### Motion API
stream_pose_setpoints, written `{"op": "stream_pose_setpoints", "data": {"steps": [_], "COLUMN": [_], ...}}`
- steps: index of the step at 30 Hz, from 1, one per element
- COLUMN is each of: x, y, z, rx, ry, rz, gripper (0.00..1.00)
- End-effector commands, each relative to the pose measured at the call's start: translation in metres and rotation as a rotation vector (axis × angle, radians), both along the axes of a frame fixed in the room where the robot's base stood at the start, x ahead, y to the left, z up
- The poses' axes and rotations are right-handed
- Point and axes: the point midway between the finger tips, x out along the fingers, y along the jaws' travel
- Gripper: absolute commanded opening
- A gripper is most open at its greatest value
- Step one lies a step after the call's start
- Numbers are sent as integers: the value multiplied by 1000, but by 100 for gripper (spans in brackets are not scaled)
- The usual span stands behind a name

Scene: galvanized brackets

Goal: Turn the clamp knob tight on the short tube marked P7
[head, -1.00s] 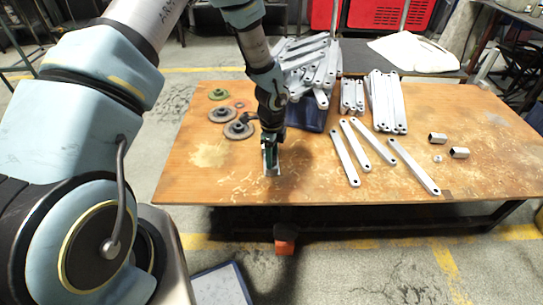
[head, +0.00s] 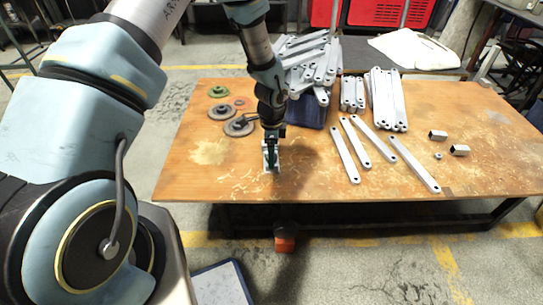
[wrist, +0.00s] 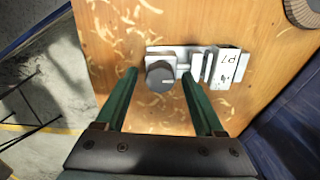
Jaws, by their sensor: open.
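In the wrist view, a dark round clamp knob (wrist: 160,75) with a pale line on its face sits on a light metal clamp (wrist: 185,52). To its right is a short light block or tube marked P7 (wrist: 228,67). My gripper (wrist: 157,72) is open, its two green fingers on either side of the knob. The left finger has a small gap to the knob; whether the right one touches cannot be told. In the head view my gripper (head: 270,165) points down over the clamp near the table's front edge and hides most of it.
The wooden table (head: 330,190) holds several flat metal bars (head: 355,142), stacked brackets (head: 385,100) and two short square tubes (head: 438,135) to the right. Round grey discs (head: 238,127) and a blue bin (head: 307,112) stand behind my gripper. Wood shavings lie around the clamp.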

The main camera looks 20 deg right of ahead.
Motion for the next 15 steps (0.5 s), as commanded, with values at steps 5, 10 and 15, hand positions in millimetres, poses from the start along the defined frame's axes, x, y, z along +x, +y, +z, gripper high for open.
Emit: {"op": "stream_pose_setpoints", "data": {"steps": [5, 10, 15], "x": [0, 0, 0], "y": [0, -1, 0], "z": [0, 0, 1], "rx": [1, -1, 0], "ry": [-2, -2, -1], "rz": [287, 565, 846], "gripper": [70, 70, 70]}}
